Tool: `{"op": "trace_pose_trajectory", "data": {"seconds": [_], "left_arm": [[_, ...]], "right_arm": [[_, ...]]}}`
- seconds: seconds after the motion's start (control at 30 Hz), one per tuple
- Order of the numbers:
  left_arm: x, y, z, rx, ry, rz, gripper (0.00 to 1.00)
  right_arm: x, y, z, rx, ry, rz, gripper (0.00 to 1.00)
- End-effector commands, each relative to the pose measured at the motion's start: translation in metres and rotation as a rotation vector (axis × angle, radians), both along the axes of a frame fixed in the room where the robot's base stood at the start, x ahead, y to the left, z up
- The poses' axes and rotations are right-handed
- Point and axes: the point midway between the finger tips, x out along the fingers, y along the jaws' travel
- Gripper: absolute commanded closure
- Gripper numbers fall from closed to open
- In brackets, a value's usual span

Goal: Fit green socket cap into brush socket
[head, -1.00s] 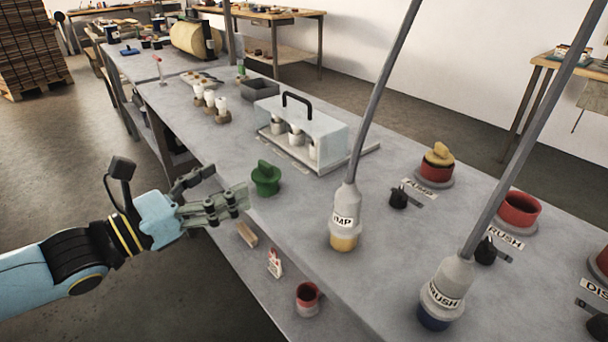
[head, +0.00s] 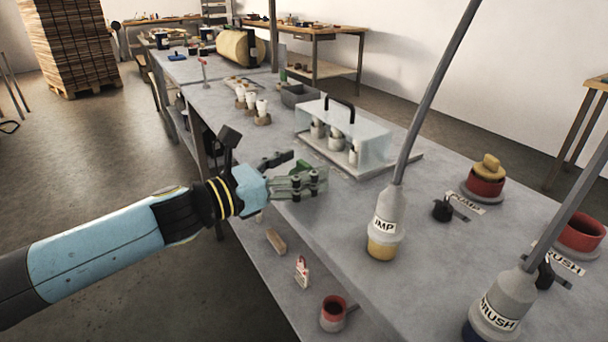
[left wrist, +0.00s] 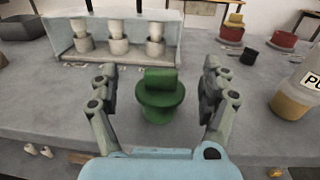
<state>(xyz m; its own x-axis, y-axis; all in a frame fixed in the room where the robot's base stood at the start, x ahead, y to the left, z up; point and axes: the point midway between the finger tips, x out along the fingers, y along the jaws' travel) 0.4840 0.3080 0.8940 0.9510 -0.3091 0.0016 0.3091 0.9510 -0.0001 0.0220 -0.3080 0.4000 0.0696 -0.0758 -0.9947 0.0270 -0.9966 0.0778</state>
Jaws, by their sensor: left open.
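The green socket cap (left wrist: 160,96) stands upright on the table, a round body with a block-like grip on top. My left gripper (left wrist: 160,100) is open, with a finger on each side of the cap and gaps between. In the head view my left gripper (head: 305,180) hides most of the cap (head: 301,168). The brush socket, a red ring (head: 581,232) beside a label ending in "RUSH", is at the right edge of the head view. The right gripper is not in view.
A clear cover with a black handle (head: 340,103) stands behind the cap over white cups. A pump socket (head: 485,185) holds a yellow cap.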

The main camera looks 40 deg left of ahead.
Motion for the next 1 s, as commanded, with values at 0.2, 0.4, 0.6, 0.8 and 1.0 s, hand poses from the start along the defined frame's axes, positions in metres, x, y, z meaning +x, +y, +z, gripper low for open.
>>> {"op": "trace_pose_trajectory", "data": {"seconds": [0.2, 0.4, 0.6, 0.8, 1.0], "left_arm": [[0.0101, -0.0041, 0.0009, -0.001, 0.001, -0.002, 0.2], [0.0097, -0.004, -0.0001, 0.001, 0.002, -0.002, 0.25], [0.0096, -0.004, 0.0, 0.001, 0.002, -0.002, 0.51], [0.0095, -0.0039, 0.0, 0.001, 0.002, -0.002, 0.77], [0.0095, -0.0039, 0.0002, 0.0, 0.001, -0.002, 0.89]], "right_arm": [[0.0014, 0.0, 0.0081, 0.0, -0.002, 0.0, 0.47], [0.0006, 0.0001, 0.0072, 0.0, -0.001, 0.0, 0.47], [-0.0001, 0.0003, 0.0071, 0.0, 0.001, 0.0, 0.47], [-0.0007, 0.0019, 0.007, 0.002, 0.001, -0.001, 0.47], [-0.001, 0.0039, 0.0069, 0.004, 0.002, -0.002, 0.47]]}}
